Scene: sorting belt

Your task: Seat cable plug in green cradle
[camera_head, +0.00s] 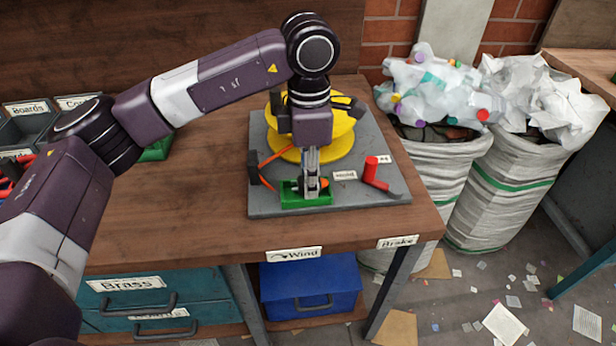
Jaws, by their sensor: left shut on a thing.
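The green cradle (291,201) sits near the front edge of the grey board on the wooden table. My left gripper (312,188) points straight down over the cradle, its fingertips at or inside it. It is shut on the cable plug (324,183), of which only a small orange part shows beside the fingers. I cannot tell whether the plug touches the cradle floor. An orange cable (277,156) runs between the yellow spool (340,137) and a dark post (254,167) left of the cradle. My right gripper is out of view.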

